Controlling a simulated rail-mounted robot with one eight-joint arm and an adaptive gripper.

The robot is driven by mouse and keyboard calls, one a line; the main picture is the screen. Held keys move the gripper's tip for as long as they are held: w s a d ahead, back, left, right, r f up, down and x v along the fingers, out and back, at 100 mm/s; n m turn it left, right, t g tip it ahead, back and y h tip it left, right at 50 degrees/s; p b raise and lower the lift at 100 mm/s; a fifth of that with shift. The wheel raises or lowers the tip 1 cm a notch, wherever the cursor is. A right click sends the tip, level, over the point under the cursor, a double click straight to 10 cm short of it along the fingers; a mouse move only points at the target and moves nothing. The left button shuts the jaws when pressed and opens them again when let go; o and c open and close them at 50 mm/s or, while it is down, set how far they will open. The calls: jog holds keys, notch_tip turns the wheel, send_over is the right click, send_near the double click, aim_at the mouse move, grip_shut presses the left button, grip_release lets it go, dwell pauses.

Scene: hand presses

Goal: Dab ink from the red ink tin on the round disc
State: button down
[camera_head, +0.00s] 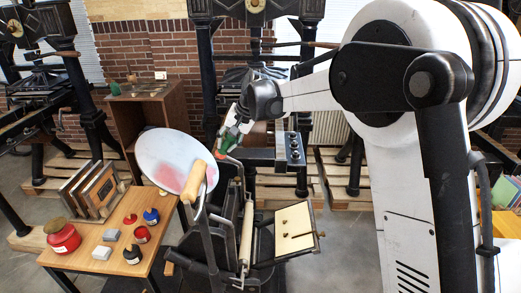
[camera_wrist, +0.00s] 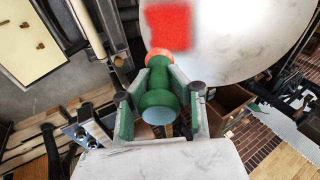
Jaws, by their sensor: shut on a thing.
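My gripper (camera_head: 235,131) is shut on a dabber with a green handle (camera_wrist: 155,97) and an orange-red end (camera_wrist: 172,60). The dabber also shows in the head view (camera_head: 228,142), at the right edge of the round disc (camera_head: 158,147). The pale disc is tilted and carries a blurred red patch, which shows as a bright red square in the wrist view (camera_wrist: 170,25). The dabber's red end is close to this patch; I cannot tell whether it touches the disc. A small red ink tin (camera_head: 141,235) stands on the wooden table at the left, away from my gripper.
The wooden table (camera_head: 103,238) also holds a blue tin (camera_head: 151,216), a black tin (camera_head: 132,255), grey blocks, a larger red container (camera_head: 63,238) and upright wooden frames (camera_head: 95,190). The press's roller (camera_head: 246,230) and handles stand below and right of the disc. Other presses are behind.

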jog(key=a+r+y+p, duration=0.2)
jog(key=a+r, duration=0.2)
jog(key=a, duration=0.5)
jog(key=shift+n, duration=0.4)
jog(key=shift+s+b+x, duration=0.2)
jog(key=shift+b+x, duration=0.15)
jog(key=shift+x, duration=1.15)
jog(key=shift+s+b+x, duration=0.25)
jog(key=shift+b+x, duration=0.1)
jog(key=shift+x, duration=1.15)
jog(key=shift+a+f+b, duration=0.3)
jog(key=shift+f, duration=0.2)
jog(key=shift+s+b, duration=0.1)
jog(key=shift+b, duration=0.2)
jog(key=v, duration=0.4)
jog(key=p+v, duration=0.1)
jog(key=shift+w+d+r, duration=0.25)
jog(key=shift+w+r, duration=0.15)
jog(key=shift+w, duration=0.05)
